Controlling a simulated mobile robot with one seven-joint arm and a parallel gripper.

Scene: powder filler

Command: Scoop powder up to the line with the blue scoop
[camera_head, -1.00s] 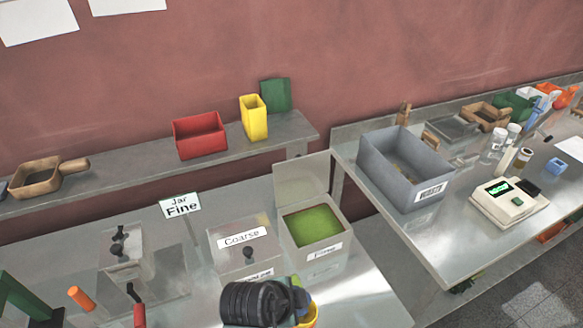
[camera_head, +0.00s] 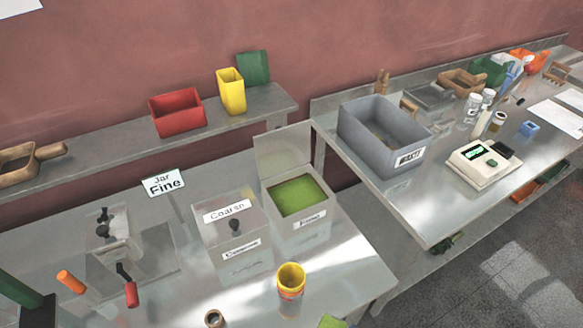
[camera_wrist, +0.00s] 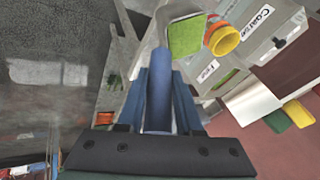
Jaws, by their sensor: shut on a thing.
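My gripper (camera_wrist: 160,100) is shut on the blue scoop's handle (camera_wrist: 160,78) in the wrist view. Beyond the handle, the scoop's bowl holds green powder (camera_wrist: 187,36). Its fill line cannot be made out. A bit of green at the bottom edge of the head view may be the same powder (camera_head: 332,322); my gripper is out of that view.
A closed bin labelled Coarse (camera_head: 228,235) stands left of the open bin. A sign reading "Jar Fine" (camera_head: 163,184) stands behind. A grey box (camera_head: 370,148) and a scale (camera_head: 484,165) are on the right bench. Red and yellow containers sit on the shelf.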

